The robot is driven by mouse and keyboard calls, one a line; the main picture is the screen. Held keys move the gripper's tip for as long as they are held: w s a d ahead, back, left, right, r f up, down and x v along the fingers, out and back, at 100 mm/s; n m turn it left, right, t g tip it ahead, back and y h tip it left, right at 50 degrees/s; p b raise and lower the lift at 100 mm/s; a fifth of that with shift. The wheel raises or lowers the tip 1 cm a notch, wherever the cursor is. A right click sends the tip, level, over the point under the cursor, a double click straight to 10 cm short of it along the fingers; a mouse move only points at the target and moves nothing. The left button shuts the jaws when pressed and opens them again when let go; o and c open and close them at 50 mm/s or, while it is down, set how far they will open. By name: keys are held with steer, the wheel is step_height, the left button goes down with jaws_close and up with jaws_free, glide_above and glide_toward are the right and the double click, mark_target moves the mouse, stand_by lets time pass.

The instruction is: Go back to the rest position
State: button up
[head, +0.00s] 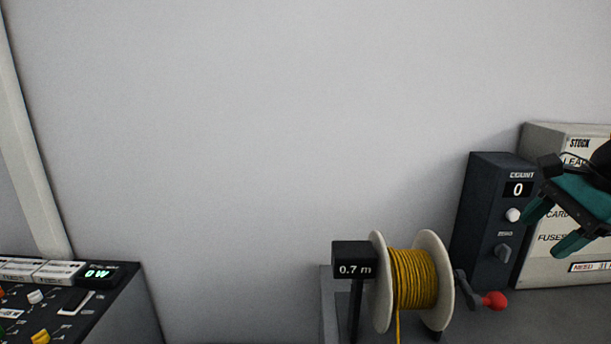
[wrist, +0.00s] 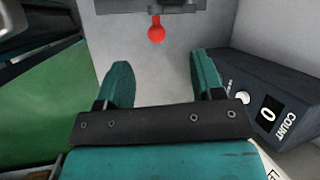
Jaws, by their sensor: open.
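My gripper (head: 556,226) is at the right edge of the head view, in front of the stock cabinet. Its teal fingers are apart with nothing between them. In the wrist view the gripper (wrist: 164,82) also shows open and empty, with grey surface beyond the fingertips. The arm behind it is mostly out of the head view.
A spool of yellow cord (head: 414,280) with a red-knobbed crank (head: 494,300) stands beside a "0.7 m" display (head: 354,260). A dark counter box (head: 490,220) reads 0. A stock cabinet (head: 560,134) is behind my gripper. A control panel (head: 75,300) is at left.

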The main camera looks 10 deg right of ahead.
steer(key=w+a+f+n+g, duration=0.1)
steer(key=w+a+n+g, duration=0.1)
steer(key=a+n, duration=1.2)
steer(key=s+a+f+n+g, duration=0.1)
steer(key=s+a+n, duration=0.4)
steer(key=a, duration=0.4)
steer(key=s+a+f+n, duration=0.1)
steer(key=s+a+n, duration=0.4)
steer(key=a+n, duration=0.2)
steer(key=a+b, duration=0.1)
steer(key=a, duration=0.1)
steer(key=shift+a+g, duration=0.4)
steer(key=shift+f, duration=0.1)
